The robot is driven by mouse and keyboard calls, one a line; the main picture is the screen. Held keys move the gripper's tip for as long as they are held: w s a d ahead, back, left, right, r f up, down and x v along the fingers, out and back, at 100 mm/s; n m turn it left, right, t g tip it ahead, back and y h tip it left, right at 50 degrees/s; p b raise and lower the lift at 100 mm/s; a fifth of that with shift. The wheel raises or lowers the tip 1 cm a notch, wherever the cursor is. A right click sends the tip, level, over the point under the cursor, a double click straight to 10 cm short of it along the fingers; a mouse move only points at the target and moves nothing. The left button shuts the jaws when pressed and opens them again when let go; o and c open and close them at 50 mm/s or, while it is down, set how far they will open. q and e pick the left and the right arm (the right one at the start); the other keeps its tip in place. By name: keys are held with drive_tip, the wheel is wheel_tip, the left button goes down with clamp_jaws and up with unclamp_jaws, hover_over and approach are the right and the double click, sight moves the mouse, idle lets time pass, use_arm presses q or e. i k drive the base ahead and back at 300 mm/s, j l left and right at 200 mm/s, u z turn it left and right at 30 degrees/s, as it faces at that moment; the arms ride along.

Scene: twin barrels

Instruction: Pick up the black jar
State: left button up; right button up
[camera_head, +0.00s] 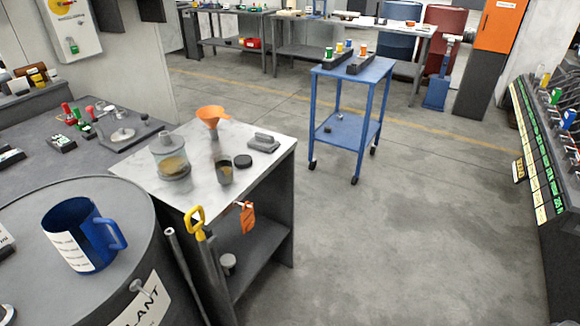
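A small dark jar (224,174) stands upright and open on the white marble-topped table (150,185); something brownish shows at its mouth. It is the closest match to the black jar. A flat black disc (243,161), which looks like a lid, lies just right of it. A clear glass jar (170,150) with a grey knobbed lid and brown contents stands to its left. Neither of my grippers is in view.
An orange funnel (213,115) stands behind the dark jar, and a grey block with a handle (264,142) lies behind right. In front are a grey barrel (130,225) with a blue jug (72,240) and a yellow-handled tool (195,222). Floor to the right is clear.

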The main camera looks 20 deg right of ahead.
sight(224, 168)
drive_tip(key=z, duration=0.25)
drive_tip(key=u, duration=3.1)
drive_tip(key=z, duration=3.1)
drive_tip(key=i+u, duration=0.45)
